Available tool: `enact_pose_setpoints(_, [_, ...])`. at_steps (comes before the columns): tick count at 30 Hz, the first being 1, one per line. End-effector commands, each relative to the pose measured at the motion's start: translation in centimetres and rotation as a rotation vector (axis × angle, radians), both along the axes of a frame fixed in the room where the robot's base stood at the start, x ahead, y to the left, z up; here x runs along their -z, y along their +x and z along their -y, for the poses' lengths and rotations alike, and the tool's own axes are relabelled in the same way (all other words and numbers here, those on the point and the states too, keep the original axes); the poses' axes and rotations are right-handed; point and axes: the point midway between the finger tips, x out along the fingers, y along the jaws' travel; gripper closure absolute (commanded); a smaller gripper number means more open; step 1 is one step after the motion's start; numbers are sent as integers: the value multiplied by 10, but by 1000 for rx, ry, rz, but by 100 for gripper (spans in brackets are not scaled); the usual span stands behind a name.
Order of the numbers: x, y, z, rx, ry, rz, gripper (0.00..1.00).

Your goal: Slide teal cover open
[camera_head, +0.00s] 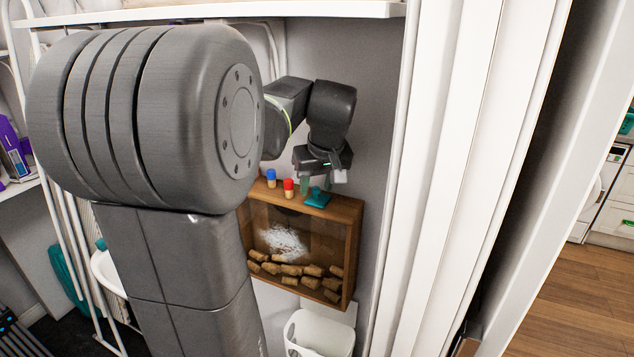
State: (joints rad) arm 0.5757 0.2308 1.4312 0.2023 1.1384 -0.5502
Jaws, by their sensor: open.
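A teal cover (317,199) sits on the top of a wooden box (347,213), toward its right end. My gripper (322,179) is just above the teal cover and points down. Its jaws are apart with nothing seen between them. A small gap seems to show between the fingers and the cover, but I cannot tell for sure whether they touch. What lies under the cover is hidden.
A red-topped peg (289,187) and a blue-topped peg (271,178) stand left of the cover on the box. Brown chunks (290,270) and white material (284,241) show in its front. A white bin (320,335) is below. A white frame (440,180) rises at right.

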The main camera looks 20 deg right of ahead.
Motion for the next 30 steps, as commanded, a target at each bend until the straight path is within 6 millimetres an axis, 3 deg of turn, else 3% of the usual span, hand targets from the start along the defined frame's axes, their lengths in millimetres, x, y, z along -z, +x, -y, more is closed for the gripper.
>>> enact_pose_setpoints(2, [0,0,0,0,0,0,59])
enact_pose_setpoints(6, [0,0,0,0,0,0,86])
enact_pose_setpoints(9, [0,0,0,0,0,0,100])
enact_pose_setpoints(16, [0,-4,4,2,0,0,100])
enact_pose_setpoints(24, [0,-35,31,4,0,0,100])
enact_pose_setpoints(30, [-1,-45,38,0,-1,0,100])
